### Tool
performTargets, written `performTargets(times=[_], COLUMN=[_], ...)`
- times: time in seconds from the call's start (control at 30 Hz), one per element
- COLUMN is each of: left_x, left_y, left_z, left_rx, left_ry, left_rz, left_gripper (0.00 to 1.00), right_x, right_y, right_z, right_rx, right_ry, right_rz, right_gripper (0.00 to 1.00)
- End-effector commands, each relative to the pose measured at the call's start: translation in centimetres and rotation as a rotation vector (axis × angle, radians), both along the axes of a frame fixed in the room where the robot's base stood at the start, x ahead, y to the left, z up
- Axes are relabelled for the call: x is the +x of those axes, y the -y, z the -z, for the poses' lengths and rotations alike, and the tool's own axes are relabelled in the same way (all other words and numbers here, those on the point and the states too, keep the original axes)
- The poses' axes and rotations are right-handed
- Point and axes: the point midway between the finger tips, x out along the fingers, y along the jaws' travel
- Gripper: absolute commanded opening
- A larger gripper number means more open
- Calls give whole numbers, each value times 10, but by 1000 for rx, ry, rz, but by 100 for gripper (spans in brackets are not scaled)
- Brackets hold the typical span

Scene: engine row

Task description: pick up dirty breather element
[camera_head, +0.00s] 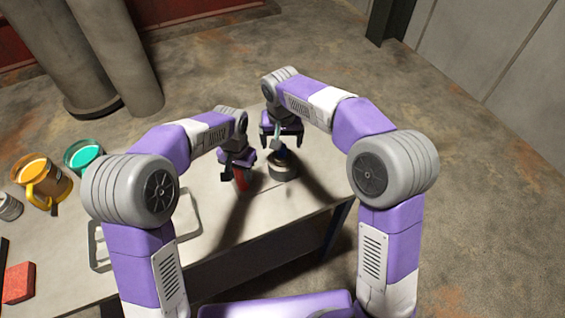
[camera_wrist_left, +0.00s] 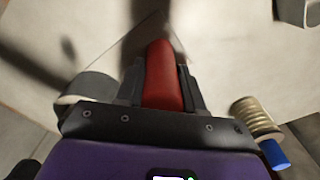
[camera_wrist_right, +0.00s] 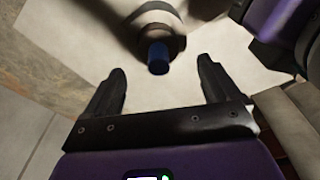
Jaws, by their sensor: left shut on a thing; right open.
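A squat round piece (camera_head: 283,170) with a blue top stands near the table's far right corner. In the left wrist view it shows a tan ribbed body (camera_wrist_left: 250,115); I take it for the breather element, though dirt cannot be made out. In the right wrist view its blue top (camera_wrist_right: 158,57) lies beyond the fingertips, roughly centred between them. My right gripper (camera_head: 281,138) is open and empty above it, also seen in the right wrist view (camera_wrist_right: 160,82).
The table's right edge is close to the round piece. My two grippers are close together.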

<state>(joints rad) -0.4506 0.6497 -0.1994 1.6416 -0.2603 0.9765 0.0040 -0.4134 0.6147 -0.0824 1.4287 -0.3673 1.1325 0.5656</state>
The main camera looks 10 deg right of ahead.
Motion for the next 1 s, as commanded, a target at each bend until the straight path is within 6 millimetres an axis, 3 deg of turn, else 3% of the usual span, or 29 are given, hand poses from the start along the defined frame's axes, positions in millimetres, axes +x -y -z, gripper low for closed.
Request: performTargets(times=[0.17,0.5,0.77,1.0], left_x=[0,0,0,0], left_y=[0,0,0,0], left_z=[0,0,0,0], left_rx=[0,0,0,0], left_ry=[1,1,1,1], left_rz=[-1,-1,-1,-1], left_gripper=[0,0,0,0], right_x=[0,-3,-3,-3], right_y=[1,2,3,2], right_z=[13,57,60,60], right_rx=[-1,0,0,0], right_ry=[-2,-2,0,0], right_rz=[1,1,1,1], right_gripper=[89,89,89,54])
